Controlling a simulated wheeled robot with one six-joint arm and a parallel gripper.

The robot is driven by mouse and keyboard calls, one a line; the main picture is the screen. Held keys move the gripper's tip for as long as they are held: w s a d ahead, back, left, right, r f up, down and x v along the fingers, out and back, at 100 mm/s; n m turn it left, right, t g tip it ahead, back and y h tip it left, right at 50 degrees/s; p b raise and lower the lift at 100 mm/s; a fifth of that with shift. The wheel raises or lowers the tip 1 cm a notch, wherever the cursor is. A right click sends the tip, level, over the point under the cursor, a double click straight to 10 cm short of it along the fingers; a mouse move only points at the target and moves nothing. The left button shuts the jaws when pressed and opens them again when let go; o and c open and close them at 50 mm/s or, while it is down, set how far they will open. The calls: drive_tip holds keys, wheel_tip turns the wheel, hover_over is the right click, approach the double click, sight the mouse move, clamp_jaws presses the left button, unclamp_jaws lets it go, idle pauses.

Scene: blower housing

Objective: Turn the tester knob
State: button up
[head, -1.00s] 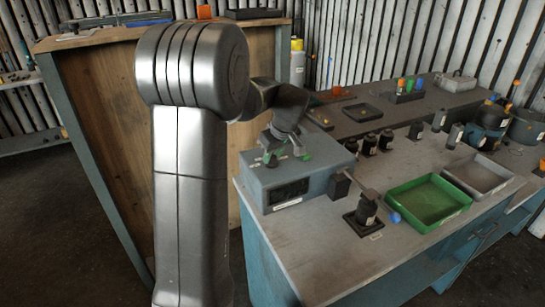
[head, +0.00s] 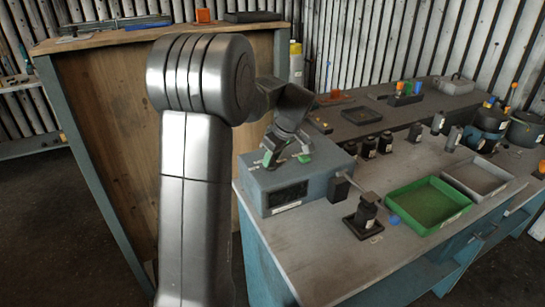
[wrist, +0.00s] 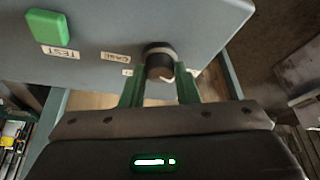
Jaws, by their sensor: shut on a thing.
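The tester is a blue-grey box (head: 300,182) at the near left end of the bench, with a dark display on its front. Its top fills the upper part of the wrist view (wrist: 120,30), with a green button (wrist: 47,32), a TEST label and small white labels. The dark round tester knob (wrist: 160,62) stands at the panel's edge in the wrist view, with a pale mark on it. My gripper (wrist: 160,75) has its green fingers either side of the knob and is shut on it. In the head view my gripper (head: 286,152) is over the box top; the knob is hidden there.
A black fixture (head: 365,212) with a lever stands right of the tester, near a blue ball (head: 393,220). A green tray (head: 430,204) and a grey tray (head: 478,178) lie further right. Several black cylinders (head: 369,147) stand behind. A wooden panel (head: 115,120) is left.

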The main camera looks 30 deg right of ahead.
drive_tip(key=o, duration=1)
drive_tip(key=shift+c, duration=0.2)
drive_tip(key=v, duration=1.4)
drive_tip(key=shift+b, duration=0.4)
drive_tip(key=shift+f, duration=0.15)
drive_tip(key=x, duration=1.3)
drive_tip(key=shift+w+f+p, duration=0.2)
drive_tip(key=shift+f+p, duration=0.1)
drive_tip(key=shift+p, duration=0.1)
